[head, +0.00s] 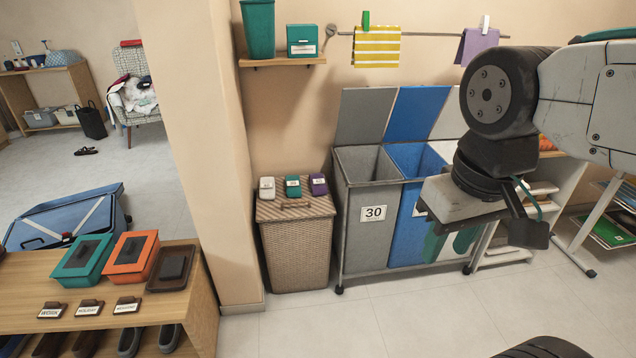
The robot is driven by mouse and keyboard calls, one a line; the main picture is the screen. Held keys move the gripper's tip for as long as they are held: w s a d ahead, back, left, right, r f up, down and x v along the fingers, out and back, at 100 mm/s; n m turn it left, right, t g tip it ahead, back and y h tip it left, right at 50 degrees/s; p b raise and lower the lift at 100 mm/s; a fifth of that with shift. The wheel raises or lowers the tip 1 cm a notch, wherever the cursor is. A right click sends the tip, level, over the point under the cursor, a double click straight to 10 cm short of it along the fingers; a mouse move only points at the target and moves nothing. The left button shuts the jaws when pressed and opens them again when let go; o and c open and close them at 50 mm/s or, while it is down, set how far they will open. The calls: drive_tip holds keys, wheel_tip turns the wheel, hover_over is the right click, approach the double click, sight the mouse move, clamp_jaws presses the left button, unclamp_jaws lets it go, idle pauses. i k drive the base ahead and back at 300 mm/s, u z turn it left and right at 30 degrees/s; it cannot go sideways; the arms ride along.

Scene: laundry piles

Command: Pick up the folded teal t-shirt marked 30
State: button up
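A small teal item (293,187) with a white label lies on the lid of the wicker hamper (296,245), between a white item (267,188) and a purple item (318,184). It may be the folded teal t-shirt, but its label is too small to read. The number 30 shows clearly on a card (374,213) on the grey bin (368,240). My gripper (490,222) hangs at the right, in front of the bins and apart from the hamper.
A blue bin (408,235) stands beside the grey one, lids raised. A wall shelf (283,62) holds teal containers. A wooden bench (190,285) at the left holds teal, orange and brown boxes. A wall corner (205,150) stands behind it. The floor in front of the bins is clear.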

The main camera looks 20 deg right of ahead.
sight(293, 188)
drive_tip(key=z, duration=1.05)
drive_tip(key=i, duration=2.4)
drive_tip(key=u, duration=2)
